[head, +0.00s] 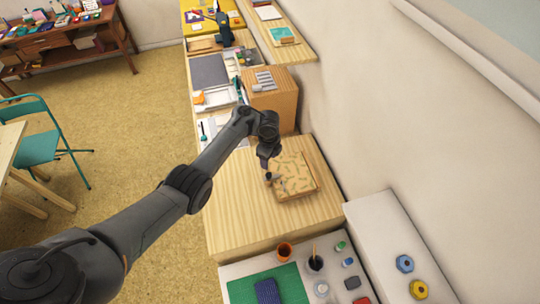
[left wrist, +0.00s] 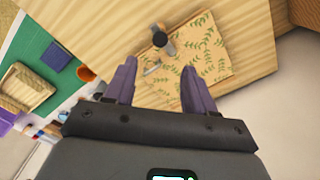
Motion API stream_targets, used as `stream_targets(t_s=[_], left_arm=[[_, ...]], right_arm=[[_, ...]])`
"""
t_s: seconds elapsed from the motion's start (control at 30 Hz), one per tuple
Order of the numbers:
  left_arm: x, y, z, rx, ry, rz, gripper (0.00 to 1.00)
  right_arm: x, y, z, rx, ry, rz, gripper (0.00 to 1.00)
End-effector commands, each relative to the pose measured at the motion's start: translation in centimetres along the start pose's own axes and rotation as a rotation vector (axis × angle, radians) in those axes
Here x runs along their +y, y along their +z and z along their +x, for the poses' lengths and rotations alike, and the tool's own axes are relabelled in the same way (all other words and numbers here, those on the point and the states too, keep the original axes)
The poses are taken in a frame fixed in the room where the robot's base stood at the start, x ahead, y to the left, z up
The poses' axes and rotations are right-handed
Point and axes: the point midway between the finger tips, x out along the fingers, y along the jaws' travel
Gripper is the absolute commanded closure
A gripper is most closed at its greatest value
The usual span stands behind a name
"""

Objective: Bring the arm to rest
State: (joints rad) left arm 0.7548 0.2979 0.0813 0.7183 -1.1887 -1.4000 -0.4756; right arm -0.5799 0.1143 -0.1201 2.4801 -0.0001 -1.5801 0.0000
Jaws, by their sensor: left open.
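My left gripper (head: 269,172) is over the wooden table, at the left edge of a tan board with a leafy pattern (head: 298,178). In the left wrist view its two purple fingers (left wrist: 158,75) are spread with nothing held between them. The patterned board (left wrist: 205,58) lies flat beyond the fingertips. A small dark stamp-like object (left wrist: 160,38) is at the board's edge, apart from the fingers; a small grey piece lies near it. In the head view the gripper partly hides this spot. My right gripper is not in view.
A green mat (head: 240,290) with a dark blue pad (head: 267,291), an orange cup (head: 285,249) and several jars is at the front. A wooden box (head: 272,100) stands behind the board. A wall runs along the right. The table left of the board is clear.

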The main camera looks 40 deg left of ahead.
Motion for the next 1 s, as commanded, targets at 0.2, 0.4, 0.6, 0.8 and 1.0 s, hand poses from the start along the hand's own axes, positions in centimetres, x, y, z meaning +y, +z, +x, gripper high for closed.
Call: stream_targets(t_s=[0.2, 0.4, 0.6, 0.8, 1.0], left_arm=[[0.1, 0.0, 0.2, -0.005, -0.002, -0.007, 0.45], [1.5, -0.1, 2.1, -0.051, -0.038, -0.089, 0.45], [5.7, -1.6, 4.5, -0.103, -0.132, -0.281, 0.45], [13.1, -4.6, 4.5, -0.071, -0.228, -0.523, 0.45], [21.8, -7.5, 1.1, 0.038, -0.270, -0.789, 0.45]], right_arm=[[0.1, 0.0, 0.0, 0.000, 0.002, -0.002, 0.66], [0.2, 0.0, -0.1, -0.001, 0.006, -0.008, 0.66], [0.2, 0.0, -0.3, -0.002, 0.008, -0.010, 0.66], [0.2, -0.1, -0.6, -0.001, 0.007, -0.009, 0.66], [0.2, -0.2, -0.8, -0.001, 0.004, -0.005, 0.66]])
